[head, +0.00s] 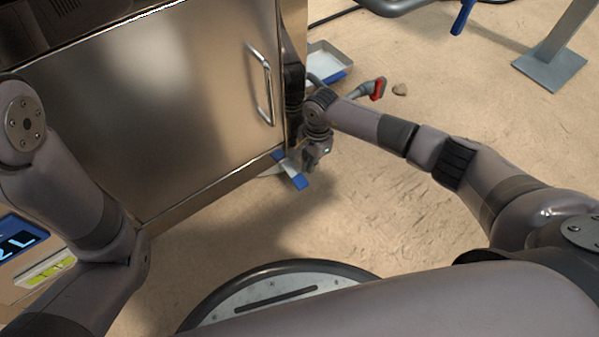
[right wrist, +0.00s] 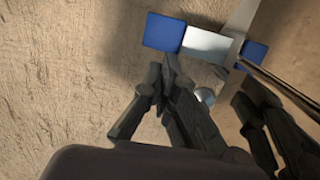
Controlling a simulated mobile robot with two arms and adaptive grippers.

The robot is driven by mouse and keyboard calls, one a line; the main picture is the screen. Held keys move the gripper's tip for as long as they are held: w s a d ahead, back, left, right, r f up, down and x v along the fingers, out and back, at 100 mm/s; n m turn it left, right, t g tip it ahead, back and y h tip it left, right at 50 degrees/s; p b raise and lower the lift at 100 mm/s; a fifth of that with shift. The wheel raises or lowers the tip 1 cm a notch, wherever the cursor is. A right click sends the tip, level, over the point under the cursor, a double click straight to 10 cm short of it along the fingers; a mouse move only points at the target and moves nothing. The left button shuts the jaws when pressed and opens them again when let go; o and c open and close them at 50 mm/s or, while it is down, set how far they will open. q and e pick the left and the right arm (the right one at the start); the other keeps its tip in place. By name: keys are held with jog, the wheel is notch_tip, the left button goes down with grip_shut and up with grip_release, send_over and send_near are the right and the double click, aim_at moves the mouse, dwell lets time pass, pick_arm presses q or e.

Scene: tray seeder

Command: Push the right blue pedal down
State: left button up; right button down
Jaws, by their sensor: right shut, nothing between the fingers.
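The foot pedal is a pale metal bar (right wrist: 207,44) with a blue pad at each end, low by the cabinet's bottom edge. Its right blue pad (head: 300,182) lies out on the floor side, and it also shows in the right wrist view (right wrist: 163,32). The other blue pad (head: 279,156) is close to the cabinet and partly hidden in the wrist view. My right gripper (head: 312,168) is shut and empty, pointing down beside the right pad. In the wrist view its fingertips (right wrist: 168,62) overlap the pad's lower edge; I cannot tell whether they touch. My left gripper is out of view.
The steel cabinet (head: 150,110) with a vertical handle (head: 262,85) stands close left of my right gripper. A metal tray (head: 330,65) and a red-and-grey hose fitting (head: 376,89) lie beyond. Sandy floor to the right is mostly clear. A grey metal stand (head: 550,65) is at the far right.

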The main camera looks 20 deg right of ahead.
notch_tip(320, 180, up, 12)
jog(key=d, duration=0.1)
jog(key=shift+w, duration=0.2)
jog(key=shift+f, duration=0.1)
dwell(0.6)
